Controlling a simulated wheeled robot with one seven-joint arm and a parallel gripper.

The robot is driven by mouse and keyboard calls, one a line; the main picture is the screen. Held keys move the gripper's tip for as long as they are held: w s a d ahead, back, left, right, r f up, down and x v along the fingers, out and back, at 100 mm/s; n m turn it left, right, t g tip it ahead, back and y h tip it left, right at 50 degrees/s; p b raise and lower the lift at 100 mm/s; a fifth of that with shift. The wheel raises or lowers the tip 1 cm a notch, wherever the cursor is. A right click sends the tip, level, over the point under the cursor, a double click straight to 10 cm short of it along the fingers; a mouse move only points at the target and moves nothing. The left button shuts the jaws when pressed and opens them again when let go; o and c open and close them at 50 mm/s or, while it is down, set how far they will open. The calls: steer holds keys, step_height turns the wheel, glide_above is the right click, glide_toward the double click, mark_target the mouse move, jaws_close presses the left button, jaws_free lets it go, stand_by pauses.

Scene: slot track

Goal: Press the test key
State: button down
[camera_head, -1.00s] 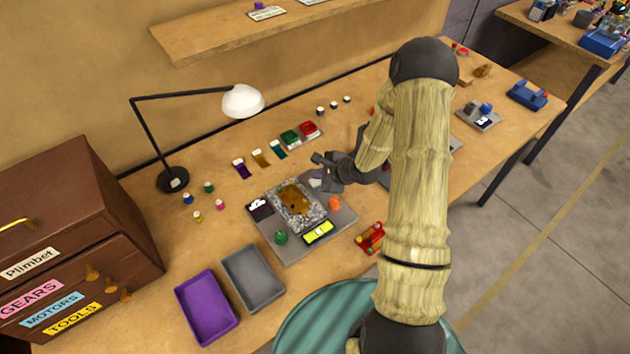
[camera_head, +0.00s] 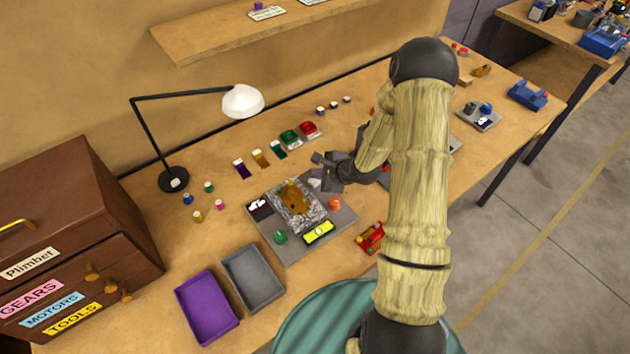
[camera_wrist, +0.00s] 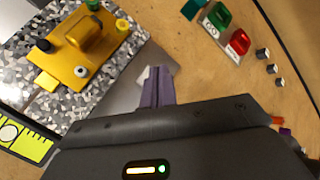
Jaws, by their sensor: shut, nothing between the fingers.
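My gripper (camera_head: 318,172) is shut and empty, pointing down over the right rear edge of a grey base plate (camera_head: 342,218). In the wrist view its closed fingers (camera_wrist: 158,88) are beside or on a small whitish key-like piece (camera_wrist: 145,76), which they partly cover. I cannot tell whether they touch it, nor read a test label on it. The same pale piece shows in the head view (camera_head: 315,183). The plate carries a speckled block (camera_wrist: 98,85) with a gold piece (camera_wrist: 85,45) in it, and a yellow panel (camera_head: 319,232) with a dark-ringed circle.
A green knob (camera_head: 280,237) and an orange knob (camera_head: 334,203) stand on the plate. Behind are a green GO key (camera_head: 290,138) and a red key (camera_head: 309,130). A grey tray (camera_head: 252,277) and a purple tray (camera_head: 207,307) lie in front left. A lamp (camera_head: 173,180) stands behind.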

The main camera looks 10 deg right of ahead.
mark_target(318, 183)
steer(key=shift+f, duration=0.4)
steer(key=shift+f, duration=0.45)
stand_by(0.8)
steer(key=shift+r, duration=0.15)
steer(key=shift+r+p, duration=0.75)
steer(key=shift+p, duration=0.3)
step_height(318, 183, up, 5)
steer(key=p, duration=0.5)
stand_by(0.7)
